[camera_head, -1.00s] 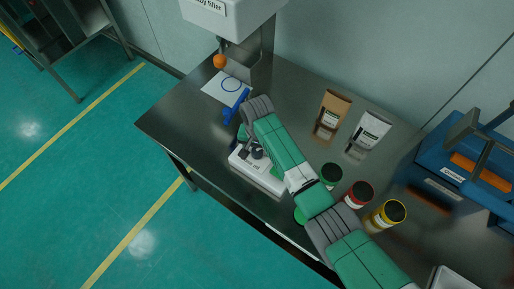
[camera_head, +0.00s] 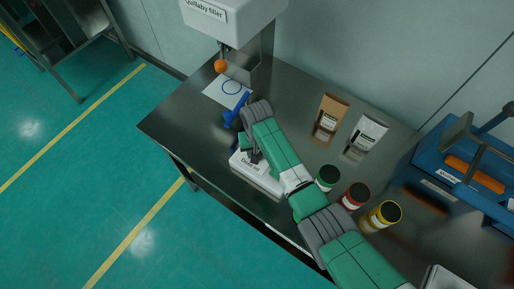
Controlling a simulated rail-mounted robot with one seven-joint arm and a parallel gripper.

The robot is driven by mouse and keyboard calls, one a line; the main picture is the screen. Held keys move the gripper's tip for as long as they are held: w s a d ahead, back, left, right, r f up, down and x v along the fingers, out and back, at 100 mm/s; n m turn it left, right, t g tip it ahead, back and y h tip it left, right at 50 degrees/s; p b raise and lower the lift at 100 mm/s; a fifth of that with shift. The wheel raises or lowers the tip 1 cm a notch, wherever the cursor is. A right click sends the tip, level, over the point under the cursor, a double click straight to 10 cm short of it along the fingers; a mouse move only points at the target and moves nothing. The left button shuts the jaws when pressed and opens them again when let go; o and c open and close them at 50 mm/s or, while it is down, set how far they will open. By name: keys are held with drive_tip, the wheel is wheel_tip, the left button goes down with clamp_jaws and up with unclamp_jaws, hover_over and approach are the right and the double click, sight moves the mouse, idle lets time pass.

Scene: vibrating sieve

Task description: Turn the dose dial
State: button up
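The dose unit is a low white box (camera_head: 262,181) with lettering on its front, near the table's front edge. A small dark part (camera_head: 254,158) shows on or just above its top; I cannot tell whether it is the dial or part of my gripper. My arm reaches in from the lower right and bends down at the wrist over the box. My gripper (camera_head: 246,143) is at the back left of the box, mostly hidden by my wrist. Its fingers, and whether they touch the dial, cannot be made out.
A blue object (camera_head: 236,111) lies beside a white sheet with a blue circle (camera_head: 215,94). The filler (camera_head: 233,24) with an orange ball (camera_head: 221,66) stands behind.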

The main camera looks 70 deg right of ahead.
drive_tip(key=n+p, duration=0.1)
drive_tip(key=n, duration=0.2)
drive_tip(key=shift+r+n, duration=0.1)
drive_tip(key=shift+n, duration=0.3)
drive_tip(key=n+p, duration=0.1)
drive_tip(key=n, duration=0.2)
drive_tip(key=shift+n, duration=0.3)
drive_tip(key=n+p, duration=0.1)
drive_tip(key=n, duration=0.4)
drive_tip(key=shift+n, duration=0.7)
drive_tip(key=o, duration=1)
wheel_tip(320, 180, up, 8)
drive_tip(key=shift+f+p, duration=0.2)
drive_tip(key=shift+p, duration=0.65)
drive_tip(key=shift+w, duration=0.1)
